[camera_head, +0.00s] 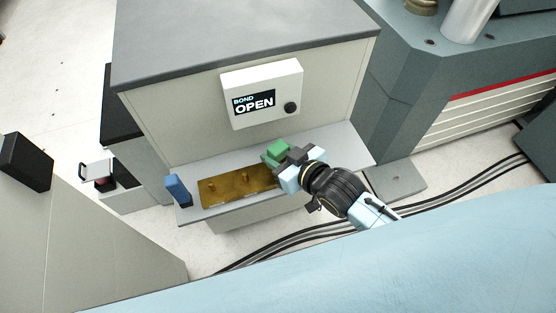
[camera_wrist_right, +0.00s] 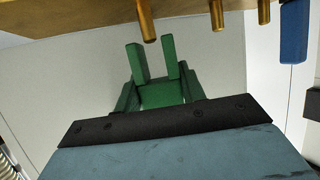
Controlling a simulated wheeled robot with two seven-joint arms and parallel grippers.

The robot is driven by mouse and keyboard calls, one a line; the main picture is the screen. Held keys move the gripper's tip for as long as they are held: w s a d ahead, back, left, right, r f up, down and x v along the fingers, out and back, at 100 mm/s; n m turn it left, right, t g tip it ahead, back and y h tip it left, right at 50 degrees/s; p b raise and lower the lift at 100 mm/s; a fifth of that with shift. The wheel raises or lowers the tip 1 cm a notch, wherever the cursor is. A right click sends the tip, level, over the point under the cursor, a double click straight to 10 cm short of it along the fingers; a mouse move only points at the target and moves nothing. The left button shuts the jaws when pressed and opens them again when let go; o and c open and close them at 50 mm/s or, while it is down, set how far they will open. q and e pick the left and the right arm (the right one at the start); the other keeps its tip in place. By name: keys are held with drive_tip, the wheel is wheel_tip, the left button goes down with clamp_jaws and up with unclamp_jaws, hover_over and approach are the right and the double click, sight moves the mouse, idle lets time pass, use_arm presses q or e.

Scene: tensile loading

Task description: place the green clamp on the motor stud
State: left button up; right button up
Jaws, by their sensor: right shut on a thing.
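My right gripper (camera_head: 287,164) is shut on the green clamp (camera_head: 277,151), at the right end of the brass plate (camera_head: 228,192) on the grey shelf. In the right wrist view the clamp (camera_wrist_right: 160,93) shows two upright prongs with a gap between them. Several brass studs stick out from the plate (camera_wrist_right: 95,12). The nearest stud (camera_wrist_right: 147,20) ends just beyond the prongs, roughly in line with the gap, and appears apart from them. No label shows which stud is the motor stud. My left gripper is out of view.
A blue block (camera_head: 176,189) stands at the shelf's left end; it also shows in the right wrist view (camera_wrist_right: 294,32). A white display box (camera_head: 262,92) reading "BOND OPEN" sits above the shelf (camera_head: 345,150). Black cables (camera_head: 462,172) run along the floor at the right.

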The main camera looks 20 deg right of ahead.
wheel_tip(320, 180, down, 3)
drive_tip(key=shift+r+b, duration=0.15)
drive_tip(key=shift+b, duration=0.25)
drive_tip(key=o, duration=1)
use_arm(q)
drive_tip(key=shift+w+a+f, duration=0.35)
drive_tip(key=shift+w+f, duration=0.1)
